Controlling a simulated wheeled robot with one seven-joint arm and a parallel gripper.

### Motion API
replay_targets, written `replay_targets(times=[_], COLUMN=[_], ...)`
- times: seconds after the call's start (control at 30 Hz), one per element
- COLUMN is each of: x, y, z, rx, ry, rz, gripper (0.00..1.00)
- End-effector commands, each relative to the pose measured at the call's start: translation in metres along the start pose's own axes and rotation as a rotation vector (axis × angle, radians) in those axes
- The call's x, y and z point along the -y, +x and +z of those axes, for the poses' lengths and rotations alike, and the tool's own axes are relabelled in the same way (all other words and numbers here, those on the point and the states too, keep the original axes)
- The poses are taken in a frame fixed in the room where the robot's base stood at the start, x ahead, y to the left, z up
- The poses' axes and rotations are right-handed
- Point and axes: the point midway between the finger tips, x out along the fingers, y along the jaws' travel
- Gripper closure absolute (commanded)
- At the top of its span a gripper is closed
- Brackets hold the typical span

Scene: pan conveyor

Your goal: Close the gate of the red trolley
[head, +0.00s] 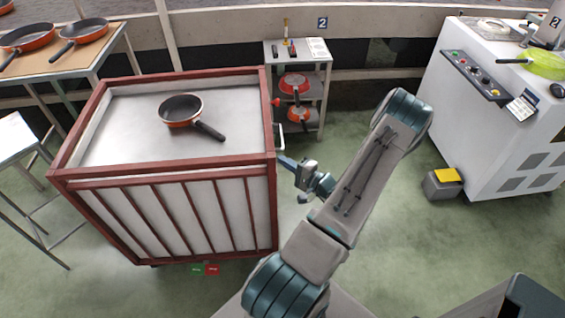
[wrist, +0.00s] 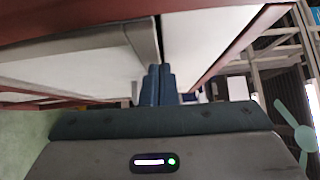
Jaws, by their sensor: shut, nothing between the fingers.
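The red trolley (head: 165,183) stands left of centre in the head view, a red-framed box with white panels. Its barred front side (head: 180,218) is upright, and its right side is edge-on, so I cannot tell from here which side is the gate. An orange pan with a black handle (head: 182,111) lies on its white top. My gripper (head: 283,161) is just right of the trolley's right side, near the top front corner. In the wrist view my fingers (wrist: 158,85) are together and empty, below a pale panel edge and red rails (wrist: 75,20). Contact cannot be told.
A small grey shelf (head: 300,62) with red pans stands behind. A white machine (head: 500,110) is at right, with a grey pedal box (head: 442,184) on the floor. A table with pans (head: 75,60) is at back left.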

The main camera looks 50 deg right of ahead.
Motion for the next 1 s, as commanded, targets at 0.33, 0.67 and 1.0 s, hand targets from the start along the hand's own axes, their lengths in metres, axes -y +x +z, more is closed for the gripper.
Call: replay_targets(times=[0.33,0.67,1.0], x=[0.001,-0.002,0.004], y=[-0.007,-0.019,-0.089], z=[-0.006,-0.026,-0.031], rx=[-0.023,-0.017,-0.012], ry=[-0.009,-0.014,-0.01], rz=[0.008,0.01,0.01], gripper=[1.0,1.0,1.0])
